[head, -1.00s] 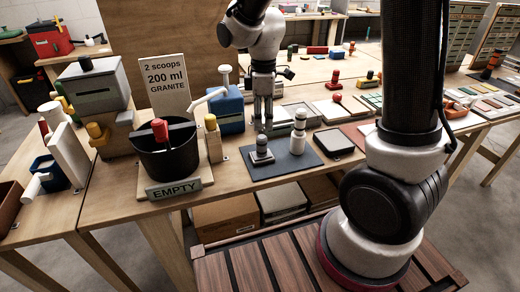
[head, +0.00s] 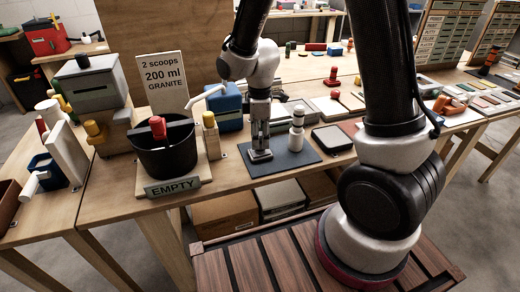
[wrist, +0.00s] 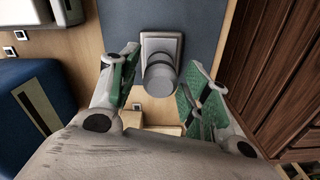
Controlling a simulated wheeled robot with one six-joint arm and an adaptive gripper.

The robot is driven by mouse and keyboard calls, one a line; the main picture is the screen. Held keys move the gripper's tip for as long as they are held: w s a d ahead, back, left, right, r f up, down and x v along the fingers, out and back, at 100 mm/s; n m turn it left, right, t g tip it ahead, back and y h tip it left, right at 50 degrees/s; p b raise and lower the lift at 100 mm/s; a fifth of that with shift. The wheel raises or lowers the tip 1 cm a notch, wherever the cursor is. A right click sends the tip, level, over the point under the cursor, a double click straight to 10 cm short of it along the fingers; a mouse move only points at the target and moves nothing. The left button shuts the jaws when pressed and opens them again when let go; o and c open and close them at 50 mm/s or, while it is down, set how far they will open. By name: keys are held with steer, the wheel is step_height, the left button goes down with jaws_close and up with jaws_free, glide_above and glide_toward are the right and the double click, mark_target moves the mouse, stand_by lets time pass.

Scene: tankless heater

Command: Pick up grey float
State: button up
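The grey float (head: 260,156) has a flat grey base and a round grey knob. It sits on the dark blue-grey mat (head: 284,167) near the table's front edge. My gripper (head: 260,140) points down right over it and hides most of the knob in the head view. In the wrist view the float (wrist: 160,45) lies between the two green-padded fingers of my gripper (wrist: 160,82). The fingers are open, with a visible gap on each side of the knob. Contact does not show.
A white stacked cylinder piece (head: 297,130) stands on the mat just right of my gripper. A blue box (head: 226,108) and a black bucket (head: 165,150) with an EMPTY sign (head: 173,186) stand to the left.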

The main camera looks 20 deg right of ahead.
jaws_close()
step_height(320, 180, up, 10)
steer(key=shift+r, duration=0.1)
stand_by(0.4)
steer(key=c, duration=0.6)
jaws_free()
steer(key=shift+c, duration=0.3)
